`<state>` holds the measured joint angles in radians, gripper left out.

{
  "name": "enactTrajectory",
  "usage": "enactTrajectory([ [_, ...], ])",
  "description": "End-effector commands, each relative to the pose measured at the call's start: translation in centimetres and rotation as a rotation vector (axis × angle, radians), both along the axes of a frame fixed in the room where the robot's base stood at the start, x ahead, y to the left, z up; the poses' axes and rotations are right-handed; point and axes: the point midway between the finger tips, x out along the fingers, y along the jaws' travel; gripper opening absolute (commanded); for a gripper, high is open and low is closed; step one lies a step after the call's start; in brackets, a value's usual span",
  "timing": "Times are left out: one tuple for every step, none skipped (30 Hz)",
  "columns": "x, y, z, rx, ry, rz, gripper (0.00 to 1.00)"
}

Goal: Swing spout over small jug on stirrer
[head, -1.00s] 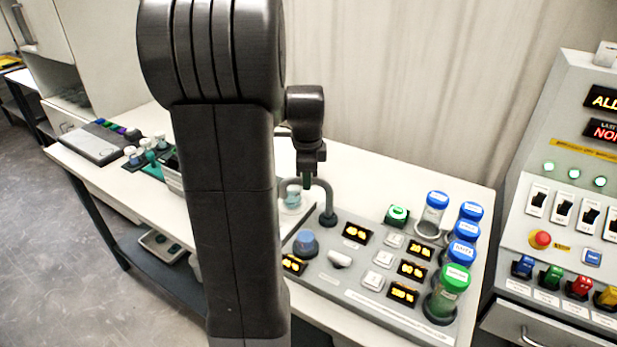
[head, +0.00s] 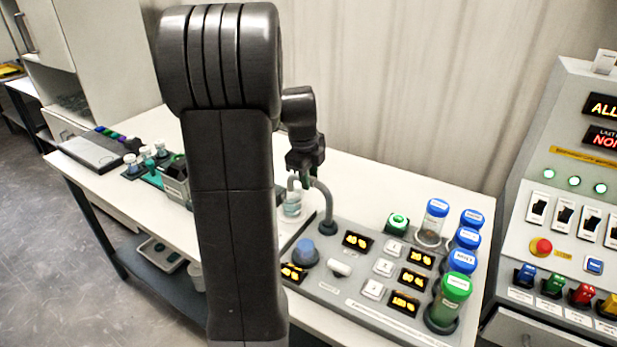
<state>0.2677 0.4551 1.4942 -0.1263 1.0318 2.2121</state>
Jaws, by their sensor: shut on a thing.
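The spout (head: 327,205) is a grey bent tube rising from a round dark foot on the grey panel and arching left. Its outlet end is close to the small jug (head: 292,207), a clear vessel with pale teal liquid, in the head view. The tube's end appears above or just beside the jug; I cannot tell exactly. My gripper (head: 306,176) points down at the top of the arch and is shut on the spout. The fingertips are small and partly hidden. My arm hides the left part of the stirrer under the jug.
The grey panel (head: 345,290) carries a blue knob (head: 304,250), lit displays, and a green button (head: 397,222). Several capped bottles (head: 459,287) stand at its right end. A switch cabinet (head: 560,220) stands further right. Racked vials (head: 150,165) stand left of my arm.

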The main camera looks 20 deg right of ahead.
Motion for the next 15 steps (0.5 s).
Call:
enactTrajectory([
  [0.08,-0.09,0.14,-0.002,-0.003,-0.005,0.0],
  [0.08,-0.09,0.14,-0.001,-0.003,-0.006,0.0],
  [0.08,-0.09,0.15,-0.001,-0.003,-0.006,0.0],
  [0.08,-0.11,0.15,-0.002,-0.004,-0.007,0.0],
  [0.08,-0.11,0.15,-0.002,-0.004,-0.007,0.0],
  [0.08,-0.11,0.15,-0.002,-0.004,-0.007,0.0],
  [0.09,-0.11,0.15,-0.002,-0.004,-0.007,0.0],
  [0.09,-0.11,0.15,-0.002,-0.004,-0.007,0.0],
  [0.09,-0.11,0.16,-0.002,-0.004,-0.007,0.0],
  [0.09,-0.11,0.16,-0.002,-0.004,-0.007,0.0],
  [0.09,-0.11,0.16,-0.002,-0.004,-0.007,0.0],
  [0.09,-0.11,0.16,-0.002,-0.004,-0.007,0.32],
  [0.09,-0.11,0.16,-0.001,-0.004,-0.007,0.38],
  [0.09,-0.11,0.15,-0.002,-0.004,-0.007,0.44],
  [0.08,-0.1,0.14,-0.001,-0.003,-0.006,0.48],
])
